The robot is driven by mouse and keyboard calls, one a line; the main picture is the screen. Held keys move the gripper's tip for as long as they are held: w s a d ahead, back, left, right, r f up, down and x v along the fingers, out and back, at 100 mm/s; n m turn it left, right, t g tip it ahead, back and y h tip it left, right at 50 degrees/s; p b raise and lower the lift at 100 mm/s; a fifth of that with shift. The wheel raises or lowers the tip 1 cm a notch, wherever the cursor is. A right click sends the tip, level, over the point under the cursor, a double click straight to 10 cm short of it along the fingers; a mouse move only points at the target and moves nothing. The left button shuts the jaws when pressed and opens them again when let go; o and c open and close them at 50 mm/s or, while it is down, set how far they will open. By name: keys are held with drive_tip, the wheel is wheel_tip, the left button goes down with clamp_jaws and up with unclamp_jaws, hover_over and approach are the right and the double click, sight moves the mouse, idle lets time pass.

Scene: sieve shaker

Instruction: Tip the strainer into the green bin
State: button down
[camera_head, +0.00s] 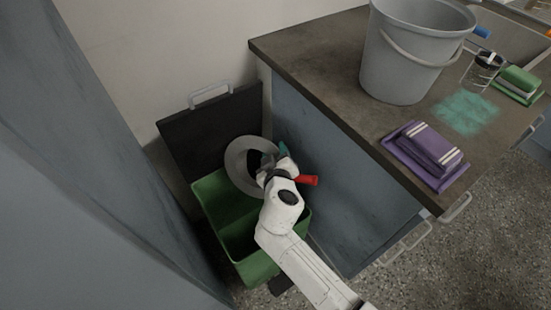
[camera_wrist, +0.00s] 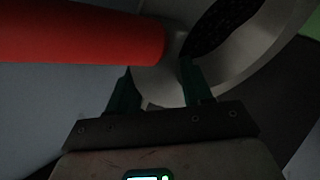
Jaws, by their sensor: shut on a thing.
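The strainer (camera_head: 234,166) is a grey round rim with a red handle (camera_head: 307,180). It is held steeply tilted above the back of the green bin (camera_head: 256,268), in front of its raised dark lid (camera_head: 190,135). My gripper (camera_head: 281,151) is shut on the strainer at the rim near the handle. In the wrist view, the teal fingers (camera_wrist: 160,88) sit on either side of the grey metal, with the red handle at upper left and dark mesh (camera_wrist: 222,25) at upper right. My arm hides part of the bin. Whether anything lies in the strainer, I cannot tell.
A blue cabinet with a dark countertop (camera_head: 300,55) stands close right of the bin. On it are a grey bucket (camera_head: 400,60), a purple sponge on a tray (camera_head: 425,150), a teal powder patch (camera_head: 465,112) and a green sponge (camera_head: 520,80). A blue-grey panel (camera_head: 90,170) bounds the left.

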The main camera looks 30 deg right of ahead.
drive_tip(key=shift+s+a+n+t+h+b, duration=0.3)
drive_tip(key=shift+s+a+t+h+b, duration=0.4)
drive_tip(key=shift+b, duration=2.3)
drive_tip(key=shift+a+b, duration=0.1)
drive_tip(key=shift+b, duration=0.65)
drive_tip(key=shift+a+t+b, duration=0.1)
drive_tip(key=shift+t+b, duration=0.2)
drive_tip(key=shift+b, duration=0.05)
drive_tip(key=shift+s+a+t+b, duration=0.15)
drive_tip(key=shift+s+t+b, duration=0.15)
drive_tip(key=shift+b, duration=0.85)
drive_tip(key=shift+s+a+h+b, duration=0.2)
drive_tip(key=shift+h+b, duration=0.2)
drive_tip(key=shift+b, duration=0.7)
drive_tip(key=shift+s+a+n+t+b, duration=0.1)
drive_tip(key=shift+a+n+t+b, duration=0.25)
drive_tip(key=shift+b, duration=0.8)
drive_tip(key=shift+s+a+t+b, duration=0.1)
drive_tip(key=shift+s+t+b, duration=0.2)
drive_tip(key=shift+b, duration=0.8)
drive_tip(key=b, duration=0.2)
drive_tip(key=a+t+b, duration=0.1)
drive_tip(key=b, duration=0.1)
drive_tip(key=shift+s+f+n+h, duration=0.15)
drive_tip(key=shift+s+n+h, duration=0.15)
drive_tip(key=shift+h, duration=0.1)
